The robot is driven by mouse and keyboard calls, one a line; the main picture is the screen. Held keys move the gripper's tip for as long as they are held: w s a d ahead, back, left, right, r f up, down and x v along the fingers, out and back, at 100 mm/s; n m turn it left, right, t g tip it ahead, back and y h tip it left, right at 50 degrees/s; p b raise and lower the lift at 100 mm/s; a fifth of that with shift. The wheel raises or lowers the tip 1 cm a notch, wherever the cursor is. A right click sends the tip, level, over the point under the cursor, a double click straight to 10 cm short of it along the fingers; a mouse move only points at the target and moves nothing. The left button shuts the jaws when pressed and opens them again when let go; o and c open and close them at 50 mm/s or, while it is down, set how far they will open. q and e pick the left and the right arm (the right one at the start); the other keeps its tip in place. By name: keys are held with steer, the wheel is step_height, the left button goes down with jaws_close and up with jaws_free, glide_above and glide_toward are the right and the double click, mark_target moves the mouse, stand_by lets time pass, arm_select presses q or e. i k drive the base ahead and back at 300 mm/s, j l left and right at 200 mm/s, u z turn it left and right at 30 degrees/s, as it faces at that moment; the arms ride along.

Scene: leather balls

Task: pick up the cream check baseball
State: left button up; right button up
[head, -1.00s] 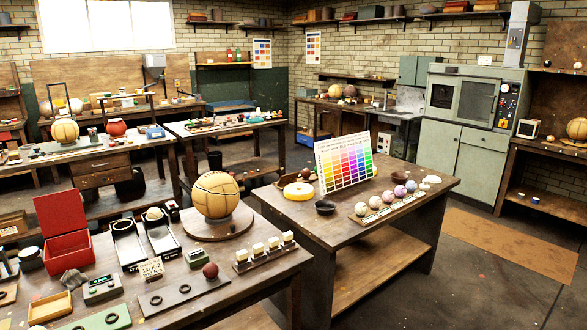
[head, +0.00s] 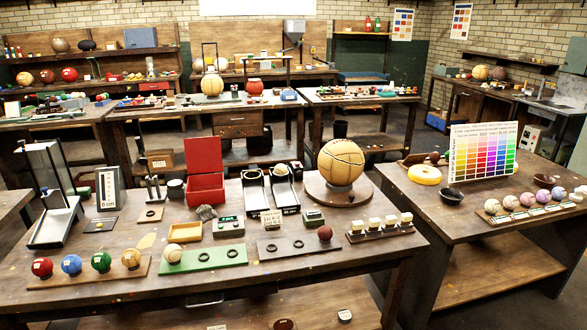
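A small cream ball (head: 173,253) sits at the left end of a green board (head: 215,257) near the front of the nearest table (head: 330,262); it looks like the cream check baseball, but its markings are too small to tell. Another pale ball (head: 281,169) rests in a black tray at the back of the same table. A whitish ball (head: 492,206) stands at the left end of a row of balls on the right table. Neither of my grippers is in view.
Red, blue, green and tan balls stand on a board (head: 90,273) left of the green board. A dark board (head: 290,246) with a dark red ball (head: 325,233) lies to its right. A large tan ball (head: 341,162) stands behind on a round base (head: 318,190). A floor gap separates the tables.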

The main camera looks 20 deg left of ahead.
mark_target(280, 169)
steer(key=i+u, duration=0.2)
steer(key=i, duration=0.65)
steer(key=i+l+u, duration=0.15)
steer(key=i, duration=0.7)
